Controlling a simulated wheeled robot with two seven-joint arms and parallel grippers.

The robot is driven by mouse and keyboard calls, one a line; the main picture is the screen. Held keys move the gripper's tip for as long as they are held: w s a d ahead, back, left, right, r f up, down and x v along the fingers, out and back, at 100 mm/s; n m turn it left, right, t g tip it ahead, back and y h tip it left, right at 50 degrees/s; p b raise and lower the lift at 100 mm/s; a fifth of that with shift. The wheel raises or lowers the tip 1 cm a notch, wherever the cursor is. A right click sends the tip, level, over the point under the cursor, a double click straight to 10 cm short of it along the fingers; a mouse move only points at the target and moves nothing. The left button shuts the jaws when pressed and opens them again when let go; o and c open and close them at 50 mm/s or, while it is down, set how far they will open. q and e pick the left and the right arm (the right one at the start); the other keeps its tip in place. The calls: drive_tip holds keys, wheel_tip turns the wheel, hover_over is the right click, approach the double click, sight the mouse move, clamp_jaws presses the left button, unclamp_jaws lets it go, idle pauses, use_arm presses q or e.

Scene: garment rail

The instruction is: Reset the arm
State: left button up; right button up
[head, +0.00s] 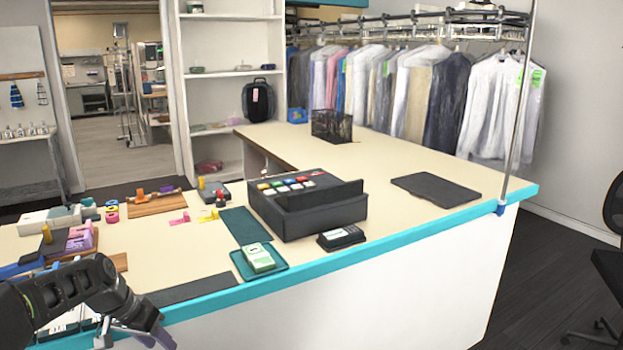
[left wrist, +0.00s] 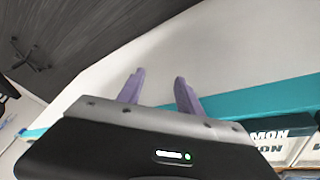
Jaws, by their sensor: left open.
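My left arm comes in at the lower left of the head view, bent over the counter's teal front edge. My left gripper (head: 150,342) is mostly cut off by the bottom of that view. In the left wrist view its two purple fingers (left wrist: 157,88) stand apart with nothing between them. They point at the plain white counter front, below the teal edge. My right gripper is not in view.
The L-shaped counter (head: 210,262) carries a black cash register (head: 305,205), a card terminal (head: 341,238), a teal tray (head: 238,265) and a dark mat (head: 436,189). Small coloured items crowd its left end. Bagged garments (head: 405,90) hang behind. A metal pole (head: 519,110) stands at right.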

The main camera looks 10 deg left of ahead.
use_arm(q)
drive_tip(key=s+d+f+n+g+h, duration=0.1)
drive_tip(key=s+d+f, duration=0.2)
drive_tip(key=d+f, duration=0.85)
drive_tip(key=s+d+f+g+h, duration=0.1)
drive_tip(key=s+d+f, duration=0.3)
drive_tip(key=d+f, duration=0.75)
drive_tip(key=s+d+f, duration=0.3)
drive_tip(key=s+d, duration=0.1)
drive_tip(key=s, duration=0.2)
drive_tip(key=s+d+f+n, duration=0.1)
drive_tip(key=s+d+f, duration=0.2)
drive_tip(key=s, duration=0.4)
drive_tip(key=s+d+f+g, duration=0.1)
drive_tip(key=s+d+f, duration=0.2)
drive_tip(key=s, duration=0.3)
drive_tip(key=shift+s+d+f+n+h, duration=0.3)
drive_tip(key=shift+d+n, duration=0.1)
drive_tip(key=shift+d, duration=0.4)
drive_tip(key=shift+c, duration=0.6)
